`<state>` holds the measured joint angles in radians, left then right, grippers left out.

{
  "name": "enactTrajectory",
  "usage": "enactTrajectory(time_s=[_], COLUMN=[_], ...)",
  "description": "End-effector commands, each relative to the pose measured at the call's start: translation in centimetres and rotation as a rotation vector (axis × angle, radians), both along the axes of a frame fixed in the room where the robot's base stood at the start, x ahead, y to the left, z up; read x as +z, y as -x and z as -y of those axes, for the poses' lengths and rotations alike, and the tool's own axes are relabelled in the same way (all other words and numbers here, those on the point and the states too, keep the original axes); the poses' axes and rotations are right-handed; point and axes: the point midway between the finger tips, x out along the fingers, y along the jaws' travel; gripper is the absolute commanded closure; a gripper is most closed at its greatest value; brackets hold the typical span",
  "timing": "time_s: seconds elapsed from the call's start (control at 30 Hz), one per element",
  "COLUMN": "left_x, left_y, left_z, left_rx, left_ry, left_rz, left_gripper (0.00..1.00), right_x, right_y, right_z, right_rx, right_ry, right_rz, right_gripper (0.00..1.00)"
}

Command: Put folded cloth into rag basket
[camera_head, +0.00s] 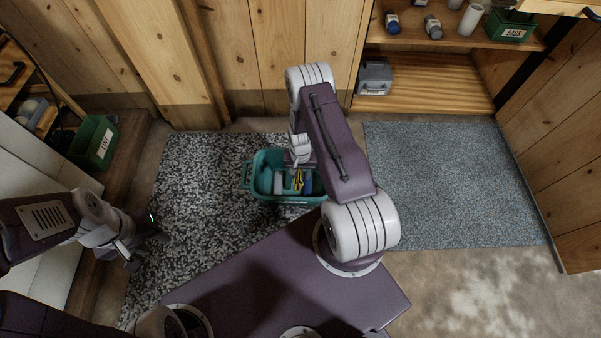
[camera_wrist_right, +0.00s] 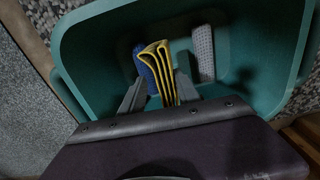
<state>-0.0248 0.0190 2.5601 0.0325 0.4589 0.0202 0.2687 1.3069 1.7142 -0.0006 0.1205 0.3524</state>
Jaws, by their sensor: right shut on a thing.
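A yellow-edged folded cloth (camera_wrist_right: 157,68) stands upright in the open teal tub (camera_wrist_right: 98,45). The cloth also shows in the head view (camera_head: 298,180), inside the tub (camera_head: 262,193) on the speckled mat. My right gripper (camera_wrist_right: 160,93) reaches down into the tub and is shut on the folded cloth, a finger on each side. A small green basket (camera_head: 508,32) on the shelf at top right has a white label that seems to read RAGS. My left gripper (camera_head: 148,251) is open and empty over the mat at left.
In the tub, a blue item (camera_wrist_right: 146,70) and a grey item (camera_wrist_right: 204,53) flank the cloth. A green LINT bin (camera_head: 95,143) stands at left. Bottles and a white cylinder (camera_head: 470,20) stand beside the labelled basket. A grey case (camera_head: 375,78) sits on the lower shelf. The blue-grey mat (camera_head: 455,185) is clear.

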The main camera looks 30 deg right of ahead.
Motion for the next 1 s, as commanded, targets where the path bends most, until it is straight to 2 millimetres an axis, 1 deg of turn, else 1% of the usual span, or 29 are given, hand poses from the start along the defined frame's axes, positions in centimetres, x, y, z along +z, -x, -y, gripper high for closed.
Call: enactTrajectory(time_s=[0.03, 0.3, 0.33, 0.4, 0.67, 0.77, 0.87, 0.97, 1.0], left_x=[-0.9, -0.7, -0.7, -0.7, -0.7, -0.4, 0.6, 2.2, 2.9], left_y=[0.0, 0.0, 0.0, 0.0, 0.0, 0.0, 0.0, 0.0, 0.0], left_z=[0.0, 0.0, 0.0, 0.0, 0.0, 0.0, 0.0, 0.0, 0.0], left_rx=[0.000, 0.000, 0.000, 0.000, 0.000, 0.000, 0.000, 0.000, 0.000], left_ry=[0.000, 0.000, 0.000, 0.000, 0.000, 0.000, 0.000, 0.000, 0.000], left_rz=[0.000, 0.000, 0.000, 0.000, 0.000, 0.000, 0.000, 0.000, 0.000], left_gripper=[0.64, 0.64, 0.64, 0.64, 0.64, 0.64, 0.64, 0.64, 0.64], right_x=[-1.0, -0.7, -0.7, -0.7, -0.7, -0.4, 0.8, 2.8, 3.7], right_y=[0.0, 0.0, 0.0, 0.0, 0.0, 0.0, 0.0, 0.0, -0.1], right_z=[0.0, 0.0, 0.0, 0.0, 0.0, 0.0, 0.0, 0.0, 0.0], right_rx=[0.000, 0.000, 0.000, 0.000, 0.000, 0.000, 0.000, 0.000, 0.000], right_ry=[0.001, 0.001, 0.001, 0.001, 0.000, 0.000, 0.001, 0.001, 0.001], right_rz=[0.001, 0.001, 0.001, 0.001, 0.000, 0.000, 0.001, 0.001, 0.001], right_gripper=[0.99, 0.99, 0.53, 0.36, 0.36, 0.36, 0.36, 0.36, 0.36])
